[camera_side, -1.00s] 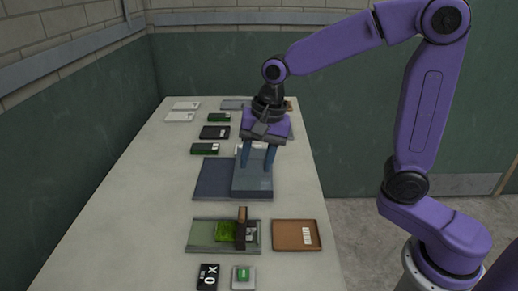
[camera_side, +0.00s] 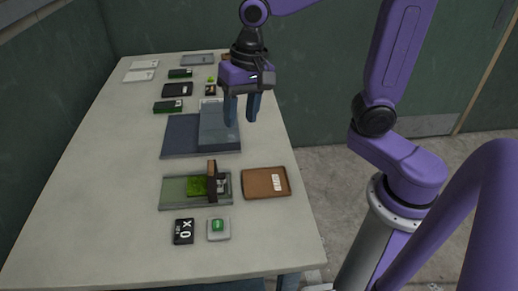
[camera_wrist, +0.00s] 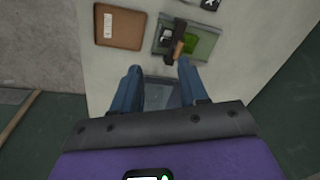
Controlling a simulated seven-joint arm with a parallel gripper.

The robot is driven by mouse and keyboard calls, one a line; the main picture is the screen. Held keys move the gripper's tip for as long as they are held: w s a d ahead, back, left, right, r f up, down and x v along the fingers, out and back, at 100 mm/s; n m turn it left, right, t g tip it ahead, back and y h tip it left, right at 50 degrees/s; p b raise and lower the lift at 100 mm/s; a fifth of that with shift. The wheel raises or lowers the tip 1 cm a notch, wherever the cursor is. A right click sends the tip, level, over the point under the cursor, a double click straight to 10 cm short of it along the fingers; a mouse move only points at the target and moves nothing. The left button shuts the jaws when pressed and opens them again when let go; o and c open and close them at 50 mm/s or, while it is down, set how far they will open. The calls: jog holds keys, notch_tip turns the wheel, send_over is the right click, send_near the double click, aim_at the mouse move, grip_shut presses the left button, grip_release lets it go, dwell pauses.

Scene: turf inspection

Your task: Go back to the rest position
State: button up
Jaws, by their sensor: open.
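My gripper (camera_side: 241,121) is open and empty, pointing down at the right edge of a blue-grey box (camera_side: 217,132), with its fingers apart. In the wrist view my gripper (camera_wrist: 159,68) shows the box (camera_wrist: 160,92) between and below its two blue fingers. I cannot tell the exact height of the fingers above the box. A dark blue mat (camera_side: 180,137) lies to the left of the box and partly under it.
Nearer are a green tray (camera_side: 171,195) with turf (camera_side: 197,188) and a wooden-handled tool (camera_side: 212,174), a brown tray (camera_side: 257,187), a black card (camera_side: 183,231) and a green button (camera_side: 218,225). Bare table is at left.

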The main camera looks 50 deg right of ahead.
jog(key=s+d+f+n, duration=0.2)
jog(key=s+d+n, duration=0.1)
jog(key=s+n, duration=0.5)
jog(key=s+d+f+n+h, duration=0.1)
jog(key=s+d+n, duration=0.3)
jog(key=s+n, duration=0.4)
jog(key=shift+s+d+f+n+g, duration=0.2)
jog(key=shift+s+f+n+g, duration=0.15)
jog(key=shift+s+f, duration=0.65)
jog(key=shift+r, duration=0.25)
notch_tip(320, 180, up, 6)
jog(key=m+t+y, duration=0.1)
jog(key=m, duration=2.1)
send_over(211, 165)
jog(key=s+d, duration=0.2)
jog(key=s, duration=0.1)
jog(key=w+f, duration=0.1)
jog(key=f, duration=0.4)
jog(key=a+f, duration=0.1)
jog(key=f, duration=0.5)
jog(key=w+a+f, duration=0.1)
jog(key=f, duration=0.5)
jog(key=shift+w+f, duration=0.1)
jog(key=shift+w, duration=0.25)
grip_shut()
